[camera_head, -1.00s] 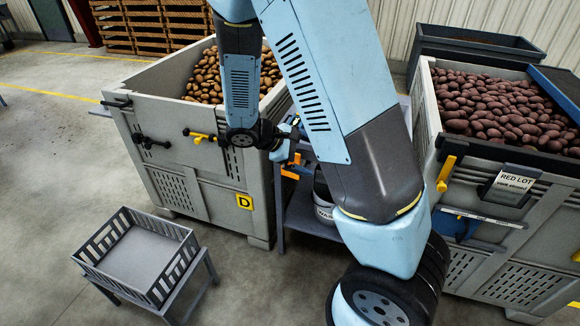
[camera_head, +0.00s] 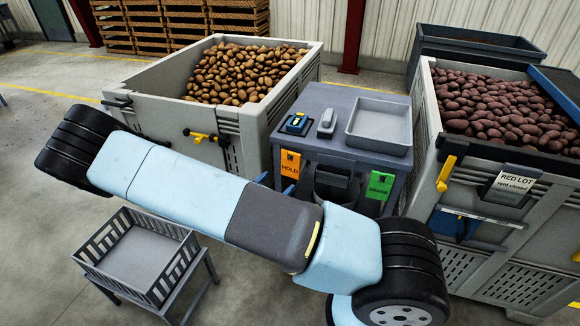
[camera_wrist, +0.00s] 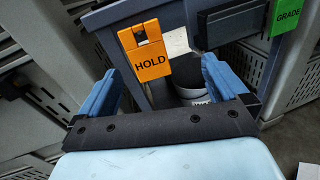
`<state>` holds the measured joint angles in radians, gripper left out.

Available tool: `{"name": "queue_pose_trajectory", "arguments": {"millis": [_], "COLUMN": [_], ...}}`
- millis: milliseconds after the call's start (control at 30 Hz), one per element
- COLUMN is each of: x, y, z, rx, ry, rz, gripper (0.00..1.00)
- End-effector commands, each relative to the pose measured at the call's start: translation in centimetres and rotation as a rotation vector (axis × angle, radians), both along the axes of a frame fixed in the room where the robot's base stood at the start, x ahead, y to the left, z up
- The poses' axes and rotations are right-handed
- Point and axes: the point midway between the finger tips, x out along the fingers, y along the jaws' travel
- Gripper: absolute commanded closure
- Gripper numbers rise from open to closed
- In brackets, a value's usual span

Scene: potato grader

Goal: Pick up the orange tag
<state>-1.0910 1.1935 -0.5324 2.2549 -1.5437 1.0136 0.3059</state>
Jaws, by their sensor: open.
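The orange tag (camera_head: 291,165), marked HOLD, hangs on the front of the grey-blue table (camera_head: 340,150), at its left side. In the wrist view the orange tag (camera_wrist: 153,62) hangs from a dark clip, facing the camera. My gripper (camera_wrist: 159,67) is open, with one blue finger to the left of the tag and one to the right. The tag appears between the fingertips and a little beyond them; I see no contact. In the head view my arm hides most of the gripper, and only blue finger parts show just below the tag.
A green GRADE tag (camera_head: 380,185) hangs at the table's right front, with a dark holder (camera_wrist: 232,22) between the tags. Potato bins flank the table. A scanner (camera_head: 297,123) and grey tray (camera_head: 379,126) are on top.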

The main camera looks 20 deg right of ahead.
Motion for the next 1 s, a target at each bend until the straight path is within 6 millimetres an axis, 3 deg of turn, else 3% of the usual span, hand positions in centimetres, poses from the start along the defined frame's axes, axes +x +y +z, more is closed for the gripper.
{"name": "queue_pose_trajectory", "arguments": {"millis": [100, 333, 800, 1000], "x": [0.3, 0.9, 6.2, 7.1], "y": [0.7, 1.0, -3.8, -4.5], "z": [-1.4, -2.3, -2.4, -2.4], "rx": [-0.061, -0.106, -0.107, -0.106], "ry": [0.023, 0.04, 0.041, 0.04], "rz": [0.071, 0.126, 0.125, 0.125], "gripper": [0.0, 0.0, 0.0, 0.0]}}
